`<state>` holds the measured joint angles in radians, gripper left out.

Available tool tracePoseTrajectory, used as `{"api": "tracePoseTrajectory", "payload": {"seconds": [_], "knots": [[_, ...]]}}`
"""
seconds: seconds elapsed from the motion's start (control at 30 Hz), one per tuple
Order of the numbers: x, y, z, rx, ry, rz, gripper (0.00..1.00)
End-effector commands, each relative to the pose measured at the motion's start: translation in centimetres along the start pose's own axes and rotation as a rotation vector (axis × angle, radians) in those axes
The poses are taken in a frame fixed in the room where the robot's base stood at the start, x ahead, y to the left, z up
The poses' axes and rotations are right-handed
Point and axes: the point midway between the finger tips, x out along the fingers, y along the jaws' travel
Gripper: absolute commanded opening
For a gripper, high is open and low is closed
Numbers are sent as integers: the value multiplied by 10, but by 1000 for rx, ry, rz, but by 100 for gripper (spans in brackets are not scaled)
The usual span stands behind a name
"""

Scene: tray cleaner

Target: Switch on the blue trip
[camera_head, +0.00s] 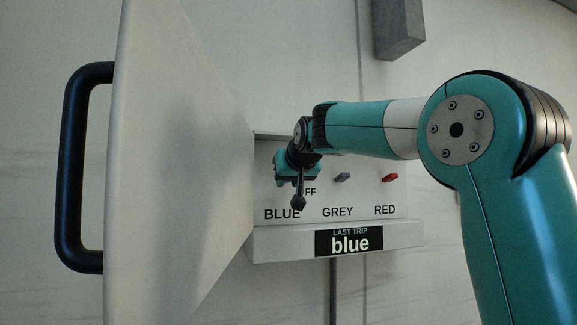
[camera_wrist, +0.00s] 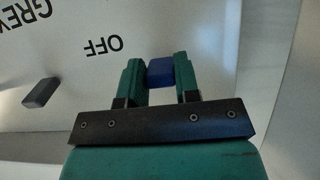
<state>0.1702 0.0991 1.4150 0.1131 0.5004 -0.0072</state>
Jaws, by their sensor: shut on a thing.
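The blue trip switch (camera_wrist: 160,72) is a small blue lever on the pale panel, seen between my fingers in the wrist view. My gripper (camera_wrist: 158,63) is shut on it, with one green finger on each side. In the head view my gripper (camera_head: 297,167) is at the panel above the BLUE label (camera_head: 282,214) and hides the blue switch. An OFF label (camera_wrist: 103,46) is on the panel beside the gripper. A plate (camera_head: 349,242) below reads LAST TRIP blue.
A grey switch (camera_head: 342,177) and a red switch (camera_head: 390,177) are to the right on the same panel. The cabinet door (camera_head: 175,160) stands open on the left, with a black handle (camera_head: 75,165). A grey box (camera_head: 398,28) is on the wall above.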

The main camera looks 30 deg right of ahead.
Motion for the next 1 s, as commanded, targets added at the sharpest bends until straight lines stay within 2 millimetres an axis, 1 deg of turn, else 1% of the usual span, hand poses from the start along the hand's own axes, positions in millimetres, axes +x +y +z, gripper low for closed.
{"api": "tracePoseTrajectory", "payload": {"seconds": [0.03, 0.2, 0.4, 0.97, 1.0], "knots": [[-2, 0, -7, 0, -31, 1, 6], [-2, 0, -9, 0, -129, 0, 6], [-2, 0, -10, 1, -203, 0, 6], [-3, 0, -11, 0, -234, 0, 6], [-3, 0, -11, 0, -234, 0, 37]]}}
